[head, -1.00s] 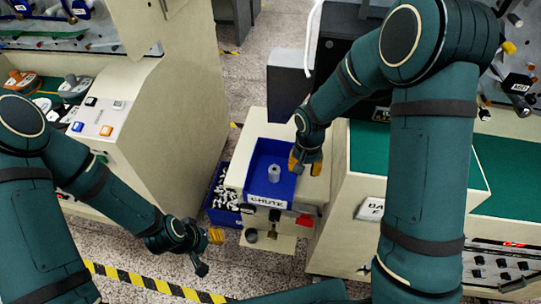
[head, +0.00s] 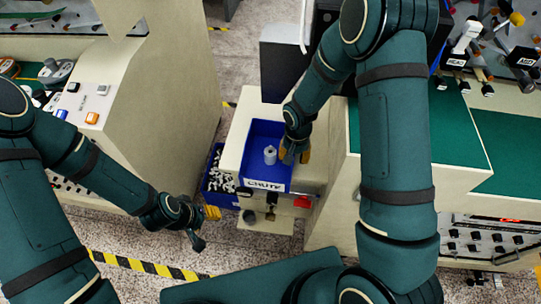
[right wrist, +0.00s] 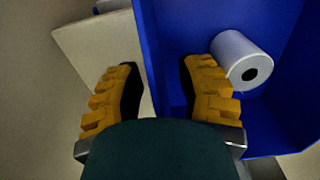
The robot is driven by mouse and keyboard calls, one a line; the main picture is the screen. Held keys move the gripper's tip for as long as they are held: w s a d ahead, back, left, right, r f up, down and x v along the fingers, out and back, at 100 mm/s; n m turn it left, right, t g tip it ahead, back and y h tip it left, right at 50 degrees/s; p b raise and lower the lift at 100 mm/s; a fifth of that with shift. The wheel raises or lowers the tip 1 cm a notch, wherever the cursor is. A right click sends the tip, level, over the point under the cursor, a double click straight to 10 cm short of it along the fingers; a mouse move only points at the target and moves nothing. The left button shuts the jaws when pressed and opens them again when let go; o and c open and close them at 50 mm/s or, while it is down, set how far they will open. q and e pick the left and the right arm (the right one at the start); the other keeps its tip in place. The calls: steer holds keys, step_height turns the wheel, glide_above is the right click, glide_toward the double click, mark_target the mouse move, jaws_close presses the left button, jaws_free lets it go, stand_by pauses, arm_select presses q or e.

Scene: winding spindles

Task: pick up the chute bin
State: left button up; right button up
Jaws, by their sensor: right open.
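The blue chute bin (head: 281,133), labelled "CHUTE" on its front, sits on the cream machine ledge in the head view. My right gripper (head: 295,155) is at the bin's right wall, pointing down. In the right wrist view the open fingers (right wrist: 158,95) straddle the blue bin wall (right wrist: 152,50), one outside and one inside, with gaps on both sides. My left gripper (head: 211,213) hangs lower left of the bin, holding nothing I can see; its opening is unclear.
A blue crate of small white pieces (head: 217,180) stands on the floor left of the bin. A dark grey box (head: 286,72) rises behind the bin. Cream consoles stand to left and right. A yellow-black floor stripe (head: 150,267) runs across the front.

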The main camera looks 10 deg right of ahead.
jaws_close()
stand_by(0.3)
steer(key=shift+r, duration=0.1)
